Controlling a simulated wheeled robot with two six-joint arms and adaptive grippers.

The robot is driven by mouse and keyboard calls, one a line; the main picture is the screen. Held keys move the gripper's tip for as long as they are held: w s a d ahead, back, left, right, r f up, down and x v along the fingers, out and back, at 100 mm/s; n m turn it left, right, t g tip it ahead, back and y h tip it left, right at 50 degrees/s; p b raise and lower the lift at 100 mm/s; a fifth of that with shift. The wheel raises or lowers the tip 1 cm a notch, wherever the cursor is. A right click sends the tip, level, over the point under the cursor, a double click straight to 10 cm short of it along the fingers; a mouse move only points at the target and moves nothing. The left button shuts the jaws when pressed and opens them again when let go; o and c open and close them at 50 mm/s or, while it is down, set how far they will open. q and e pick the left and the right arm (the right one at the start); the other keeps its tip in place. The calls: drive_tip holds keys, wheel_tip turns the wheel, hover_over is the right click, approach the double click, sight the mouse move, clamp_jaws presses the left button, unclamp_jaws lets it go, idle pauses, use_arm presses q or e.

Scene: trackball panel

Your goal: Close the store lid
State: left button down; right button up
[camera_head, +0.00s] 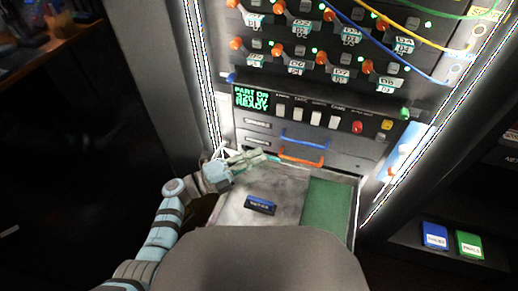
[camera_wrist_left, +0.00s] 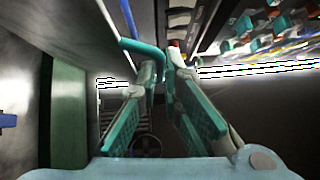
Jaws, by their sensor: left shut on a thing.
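The panel front (camera_head: 262,140) stands at the back of a metal work shelf, with a blue bar handle (camera_head: 304,141) and an orange bar handle (camera_head: 301,160) low on it. My left gripper (camera_head: 262,155) reaches in from the left at the foot of the panel, left of the orange handle. In the left wrist view its fingertips (camera_wrist_left: 162,66) close around a bent teal handle (camera_wrist_left: 142,46). I cannot tell for sure which part is the store lid; the fingers hide where the teal handle joins it. My right gripper is not in view.
A dark blue labelled block (camera_head: 260,205) lies on the metal shelf (camera_head: 226,207), beside a green mat (camera_head: 326,209). Above are a green-lit display (camera_head: 251,98), white switches (camera_head: 316,117) and patch cables (camera_head: 372,46).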

use_arm(q)
drive_tip(key=shift+s+a+f, duration=0.2)
drive_tip(key=shift+s+f, duration=0.2)
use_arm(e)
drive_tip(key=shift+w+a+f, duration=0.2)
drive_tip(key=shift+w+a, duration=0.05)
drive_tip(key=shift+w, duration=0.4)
use_arm(q)
drive_tip(key=c, duration=2)
unclamp_jaws()
drive_tip(key=v, duration=1.2)
drive_tip(key=shift+w, duration=0.1)
drive_tip(key=shift+f, duration=0.1)
